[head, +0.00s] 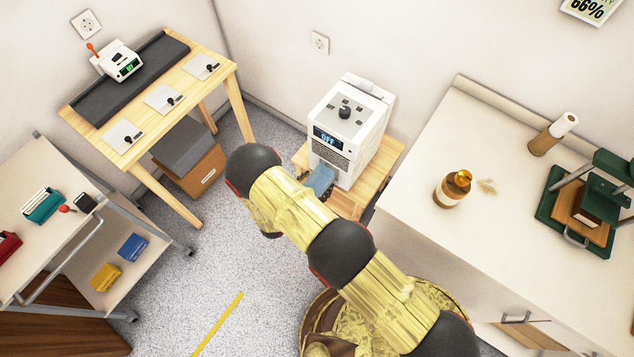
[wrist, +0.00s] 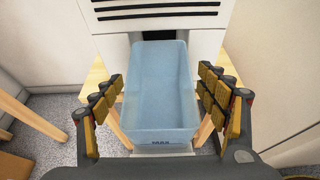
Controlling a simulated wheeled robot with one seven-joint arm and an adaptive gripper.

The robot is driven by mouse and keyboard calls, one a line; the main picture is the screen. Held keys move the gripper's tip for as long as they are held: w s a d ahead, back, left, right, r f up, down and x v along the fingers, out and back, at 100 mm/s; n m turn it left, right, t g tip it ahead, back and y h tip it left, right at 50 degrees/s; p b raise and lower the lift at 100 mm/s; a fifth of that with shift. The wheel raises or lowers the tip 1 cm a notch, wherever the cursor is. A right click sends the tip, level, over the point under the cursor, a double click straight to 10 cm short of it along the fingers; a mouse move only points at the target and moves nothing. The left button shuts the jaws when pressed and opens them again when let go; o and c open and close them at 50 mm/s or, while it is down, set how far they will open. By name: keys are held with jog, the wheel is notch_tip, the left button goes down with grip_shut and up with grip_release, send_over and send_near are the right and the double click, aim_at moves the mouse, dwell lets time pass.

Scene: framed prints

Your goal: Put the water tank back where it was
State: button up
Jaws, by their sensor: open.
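The water tank (wrist: 160,90) is a pale blue, see-through open-topped bin. In the wrist view it is upright, its far end at a dark opening under the vents of a white machine (wrist: 155,18). I cannot tell how far it reaches inside. The tank (head: 320,180) also shows in the head view, low at the front of the white machine (head: 348,125), whose display reads OFF. My gripper (wrist: 163,92) is open, with one finger on each side of the tank and gaps between. In the head view my arm hides most of the gripper.
The machine stands on a small wooden stand (head: 392,158). A wooden table (head: 185,82) and a grey trolley (head: 85,225) are at the left.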

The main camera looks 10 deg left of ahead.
jog(key=p+v, duration=0.2)
jog(key=v, duration=1)
jog(key=shift+a, duration=0.1)
